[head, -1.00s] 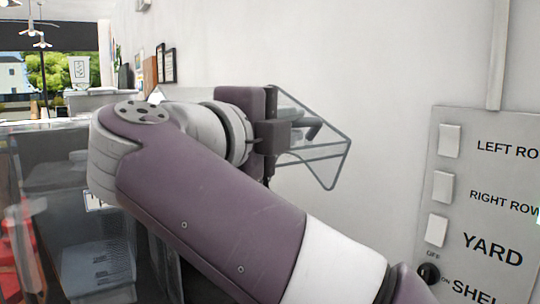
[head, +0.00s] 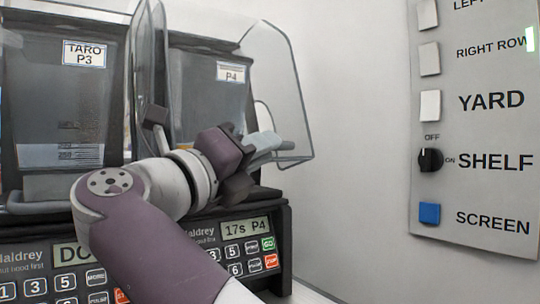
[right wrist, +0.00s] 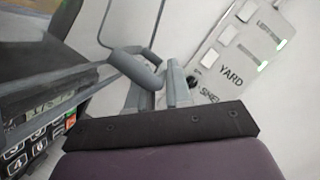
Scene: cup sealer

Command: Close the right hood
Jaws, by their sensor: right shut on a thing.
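The right hood (head: 283,85) is a clear cover with grey edges over the right machine, labelled P4 (head: 231,72). Its lower edge hangs in front of the machine; I cannot tell whether it is fully down. My right gripper (head: 250,155) is at the hood's lower front, shut on its grey handle (head: 280,141). The handle also shows in the right wrist view (right wrist: 135,66), partly hidden by the fingers (right wrist: 172,85). My left gripper is not in view.
The left machine (head: 60,110), labelled TARO P3, stands close beside. A switch panel (head: 478,120) is on the white wall at the right. My right forearm covers the middle front.

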